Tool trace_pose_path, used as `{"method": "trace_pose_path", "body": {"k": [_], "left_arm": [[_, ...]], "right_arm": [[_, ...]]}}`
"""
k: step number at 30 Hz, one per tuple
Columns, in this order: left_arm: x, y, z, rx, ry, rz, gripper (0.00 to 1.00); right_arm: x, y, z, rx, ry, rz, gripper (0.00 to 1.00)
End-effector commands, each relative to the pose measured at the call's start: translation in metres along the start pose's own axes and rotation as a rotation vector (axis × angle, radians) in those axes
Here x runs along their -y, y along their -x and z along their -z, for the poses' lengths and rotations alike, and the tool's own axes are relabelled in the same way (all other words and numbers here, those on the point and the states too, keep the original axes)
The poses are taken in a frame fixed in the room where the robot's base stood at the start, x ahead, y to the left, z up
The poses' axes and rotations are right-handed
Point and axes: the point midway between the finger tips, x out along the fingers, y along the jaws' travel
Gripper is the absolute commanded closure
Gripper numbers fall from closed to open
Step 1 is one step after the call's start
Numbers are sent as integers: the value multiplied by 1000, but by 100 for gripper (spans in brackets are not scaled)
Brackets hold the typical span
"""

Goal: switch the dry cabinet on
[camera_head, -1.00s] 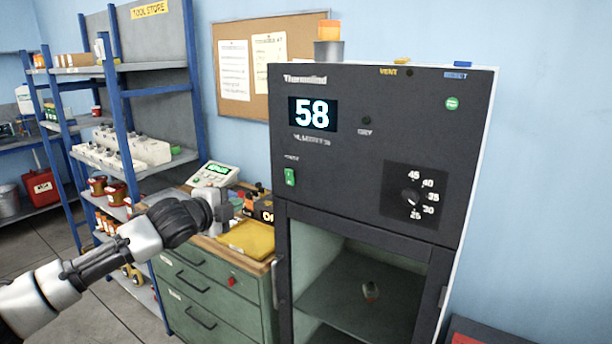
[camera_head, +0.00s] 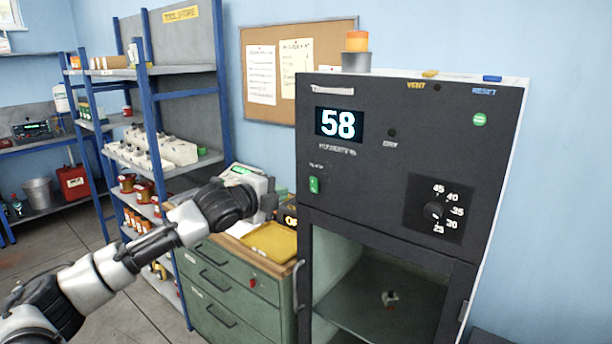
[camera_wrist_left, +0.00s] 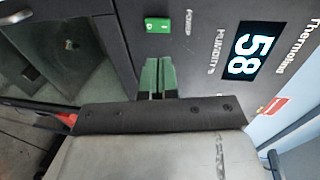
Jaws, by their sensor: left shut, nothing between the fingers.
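The dry cabinet (camera_head: 372,92) is a dark grey unit with a lit display (camera_head: 339,124) reading 58. Its small green power switch (camera_head: 314,185) sits below the display at the panel's left edge. In the left wrist view the switch (camera_wrist_left: 157,25) shows just beyond the fingertips, with a small visible gap. My left gripper (camera_head: 271,200) is left of the switch and a little lower in the head view. Its fingers (camera_wrist_left: 157,72) are shut and empty in the wrist view. Which way the switch is tipped cannot be told. My right gripper is out of view.
A dial (camera_head: 434,210) is on the panel's right, a dark small lamp (camera_head: 392,132) near the display. Yellow VENT (camera_head: 430,73) and blue RESET (camera_head: 492,78) pieces and an orange beacon (camera_head: 357,42) are on top. A green drawer unit (camera_head: 225,290) stands left of the cabinet.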

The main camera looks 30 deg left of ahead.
Motion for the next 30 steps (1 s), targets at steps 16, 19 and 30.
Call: {"method": "trace_pose_path", "body": {"k": [16, 19, 30], "left_arm": [[13, -91, 1, -2, 0, 0, 100], [13, -96, 1, -2, 0, 0, 100], [12, -99, 1, -2, -2, -1, 100]], "right_arm": [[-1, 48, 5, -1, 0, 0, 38], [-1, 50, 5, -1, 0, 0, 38], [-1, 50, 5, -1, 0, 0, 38]]}}
